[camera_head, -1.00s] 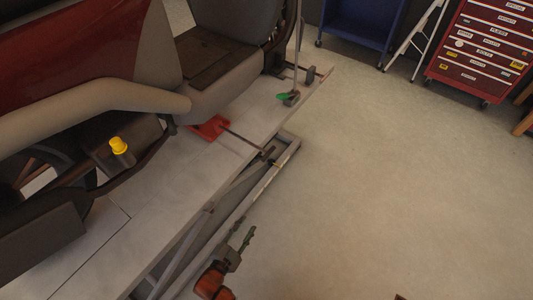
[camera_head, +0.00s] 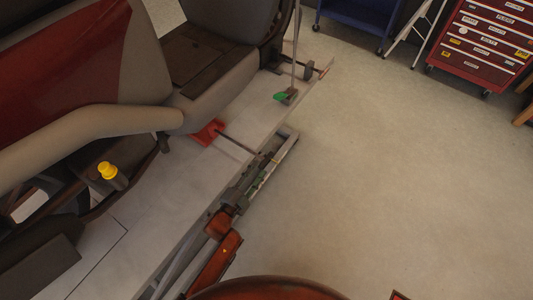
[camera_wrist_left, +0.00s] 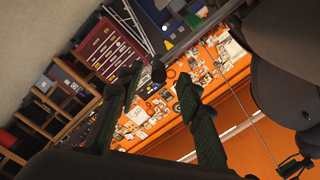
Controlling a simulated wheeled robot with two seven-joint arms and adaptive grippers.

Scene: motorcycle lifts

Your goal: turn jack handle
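A red jack (camera_head: 207,133) sits on the grey lift platform beneath the motorcycle in the head view. Its thin dark handle (camera_head: 238,146) sticks out sideways to the platform's edge. My left gripper (camera_head: 264,168), dark with green fingers, is beside the platform edge, close to the handle's outer end. Whether they touch cannot be told. In the left wrist view the two fingers of the left gripper (camera_wrist_left: 166,100) stand apart. A small dark rounded tip (camera_wrist_left: 158,72) shows between them; it may be the handle's end. My right gripper is not in view.
The motorcycle (camera_head: 80,75) fills the upper left above the lift platform (camera_head: 135,200). A green-ended clamp or strap (camera_head: 281,96) is farther along the platform. A red tool cabinet (camera_head: 482,45) and blue cart (camera_head: 358,22) stand at the back. The floor (camera_head: 400,180) on the right is clear.

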